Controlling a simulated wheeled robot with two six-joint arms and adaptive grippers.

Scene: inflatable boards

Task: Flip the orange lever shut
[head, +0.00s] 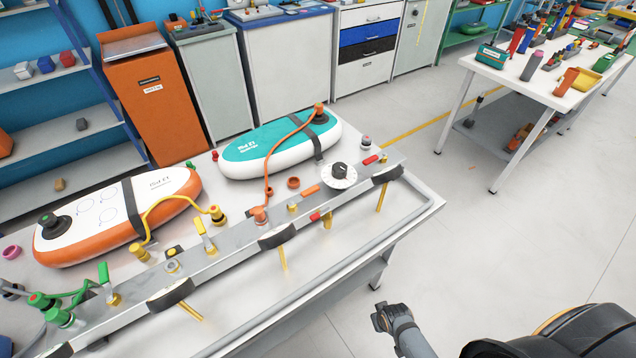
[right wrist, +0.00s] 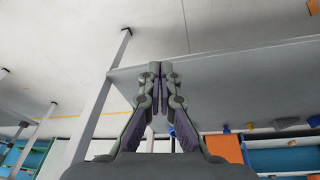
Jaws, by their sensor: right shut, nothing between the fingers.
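The orange lever (head: 310,191) lies nearly along the metal rail (head: 235,236) on the workbench. It sits beside a small valve fitting (head: 293,206), to the left of a round white dial with a black knob (head: 339,175). My right gripper (head: 381,318) is low at the bottom of the head view, off the bench's front edge and well apart from the lever. In the right wrist view its fingers (right wrist: 160,68) are together and empty. The lever cannot be made out there.
A teal board (head: 262,160) and an orange-white board (head: 95,228) lie behind the rail. An orange hose (head: 268,170) and a yellow hose (head: 160,202) run from them to fittings. A yellow lever (head: 201,227) and green lever (head: 104,272) stand left.

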